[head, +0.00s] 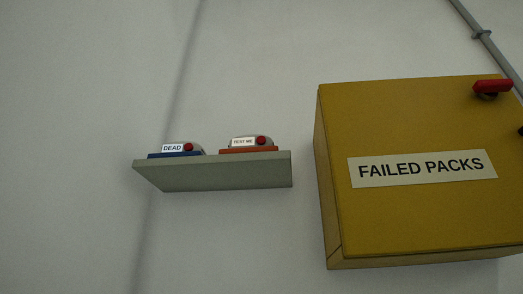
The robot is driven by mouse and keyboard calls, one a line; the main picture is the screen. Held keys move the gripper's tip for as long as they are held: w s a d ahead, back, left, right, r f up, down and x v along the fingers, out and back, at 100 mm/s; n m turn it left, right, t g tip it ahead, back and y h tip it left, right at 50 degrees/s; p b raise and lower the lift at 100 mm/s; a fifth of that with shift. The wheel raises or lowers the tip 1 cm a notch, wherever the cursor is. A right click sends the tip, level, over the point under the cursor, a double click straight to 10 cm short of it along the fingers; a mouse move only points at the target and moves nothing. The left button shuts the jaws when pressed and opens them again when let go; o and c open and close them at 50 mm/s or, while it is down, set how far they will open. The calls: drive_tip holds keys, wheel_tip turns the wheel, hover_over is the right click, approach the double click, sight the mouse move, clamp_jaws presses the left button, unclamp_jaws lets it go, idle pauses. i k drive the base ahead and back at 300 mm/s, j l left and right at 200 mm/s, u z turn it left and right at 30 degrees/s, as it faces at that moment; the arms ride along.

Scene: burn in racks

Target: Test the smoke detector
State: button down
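Two small detectors sit side by side on a grey wall shelf (225,174) in the head view, seen from below. The two stand a little apart. The backs of both are hidden. My gripper is not in view.
A yellow cabinet (420,220) labelled "FAILED PACKS" is mounted right of the shelf, with a red handle (492,87) at its upper right. A grey pipe (485,40) runs down the wall at the upper right. The wall left of and below the shelf is bare.

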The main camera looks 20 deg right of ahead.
sight(260, 139)
drive_tip(key=k+j+z, duration=0.15)
drive_tip(key=k, duration=0.35)
drive_tip(key=k+j+z, duration=0.1)
drive_tip(key=k+j, duration=0.15)
drive_tip(key=k, duration=0.3)
drive_tip(key=k+j+z, duration=0.15)
drive_tip(key=k, duration=0.35)
